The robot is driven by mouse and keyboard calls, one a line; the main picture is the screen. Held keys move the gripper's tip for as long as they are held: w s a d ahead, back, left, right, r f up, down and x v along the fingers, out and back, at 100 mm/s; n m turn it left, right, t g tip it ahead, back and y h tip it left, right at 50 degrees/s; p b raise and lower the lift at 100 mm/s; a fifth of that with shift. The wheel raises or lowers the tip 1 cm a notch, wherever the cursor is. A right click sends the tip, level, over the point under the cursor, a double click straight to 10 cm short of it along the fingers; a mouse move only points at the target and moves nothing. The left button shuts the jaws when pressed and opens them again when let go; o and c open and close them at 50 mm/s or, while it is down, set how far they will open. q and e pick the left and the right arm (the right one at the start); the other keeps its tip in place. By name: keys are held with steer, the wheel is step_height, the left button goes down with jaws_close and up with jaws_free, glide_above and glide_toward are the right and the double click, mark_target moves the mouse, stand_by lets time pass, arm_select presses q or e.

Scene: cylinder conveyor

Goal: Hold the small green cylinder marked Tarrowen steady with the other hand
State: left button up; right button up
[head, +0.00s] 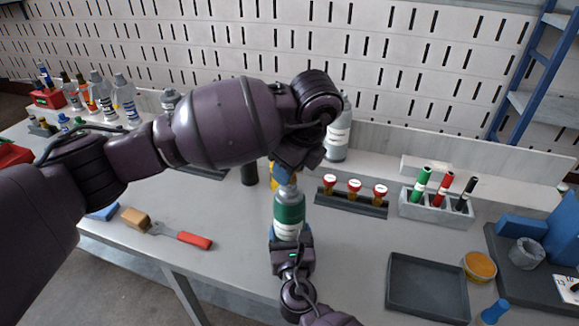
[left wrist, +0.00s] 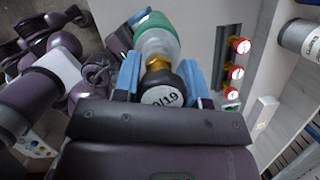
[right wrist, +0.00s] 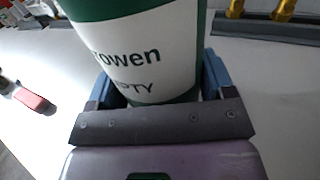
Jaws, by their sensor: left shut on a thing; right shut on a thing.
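The small green cylinder (head: 289,208), with a grey shoulder and white label, stands upright between my grippers in the head view. In the right wrist view its label (right wrist: 135,60) ends in "owen" and "PTY". My right gripper (head: 286,238) is shut around its lower part. My left gripper (head: 284,172) is above it, shut on a gold valve with a black round cap (left wrist: 162,97) marked like "0119". In the left wrist view, the gold part (left wrist: 157,63) sits at the cylinder's grey top. Whether it is seated there is unclear.
A dark rack (head: 350,205) holds three red-capped gold valves. Behind it stands a large grey bottle (head: 338,135). A pale block (head: 437,208) holds green, red and black tubes. An empty dark tray (head: 428,287) is front right. A red-handled tool (head: 190,239) lies left.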

arm_select(q)
steer(key=n, duration=0.3)
steer(key=n+g, duration=0.1)
steer(key=n, duration=0.2)
steer(key=shift+g+y, duration=0.3)
steer(key=o, duration=1)
steer(key=shift+r, duration=0.1)
steer(key=shift+r, duration=1.2)
steer(key=m+t, duration=0.1)
steer(key=m, duration=0.3)
steer(key=shift+m, duration=0.4)
steer(key=shift+m+t, duration=0.3)
steer(key=shift+m, duration=0.4)
